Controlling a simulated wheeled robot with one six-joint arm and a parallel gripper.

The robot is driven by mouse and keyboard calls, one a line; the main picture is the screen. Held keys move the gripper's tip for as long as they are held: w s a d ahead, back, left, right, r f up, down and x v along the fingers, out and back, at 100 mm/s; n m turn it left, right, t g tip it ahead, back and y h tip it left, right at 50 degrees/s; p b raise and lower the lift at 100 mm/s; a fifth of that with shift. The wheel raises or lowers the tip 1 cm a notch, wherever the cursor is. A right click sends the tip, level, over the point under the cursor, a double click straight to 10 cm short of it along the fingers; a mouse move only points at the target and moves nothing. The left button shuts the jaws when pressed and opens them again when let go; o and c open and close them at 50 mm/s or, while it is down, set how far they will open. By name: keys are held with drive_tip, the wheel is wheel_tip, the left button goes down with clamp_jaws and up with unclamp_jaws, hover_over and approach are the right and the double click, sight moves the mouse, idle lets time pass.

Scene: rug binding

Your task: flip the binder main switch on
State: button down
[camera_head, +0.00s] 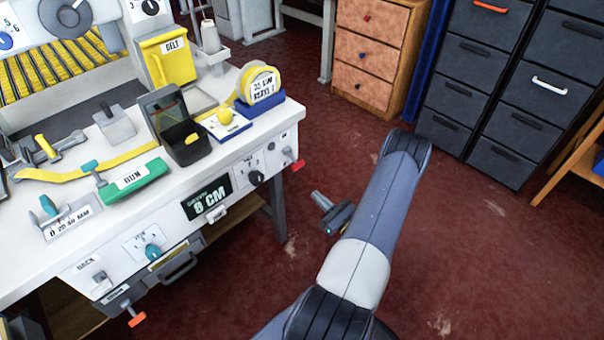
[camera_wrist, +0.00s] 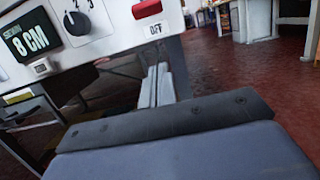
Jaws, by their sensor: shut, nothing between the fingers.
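A red switch handle (camera_head: 298,165) sticks out at the right end of the white bench's front panel.
On the front panel are a dark dial (camera_head: 257,178), an 8 CM display (camera_head: 207,197) and a teal knob (camera_head: 152,252). A tape roll (camera_head: 260,82) stands on the bench top. A wooden drawer unit (camera_head: 370,60) and dark drawers (camera_head: 480,85) stand behind. Red floor lies open between.

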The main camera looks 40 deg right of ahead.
sight(293, 159)
drive_tip(key=shift+w, duration=0.1)
drive_tip(key=w+r+p, duration=0.1)
drive_tip(key=w+r, duration=0.4)
drive_tip(key=w, duration=0.2)
drive_tip(key=shift+w+a+r, duration=0.2)
drive_tip(key=shift+w+a, duration=0.1)
drive_tip(key=shift+a, duration=0.05)
drive_tip(key=shift+d+r, duration=0.1)
idle(0.3)
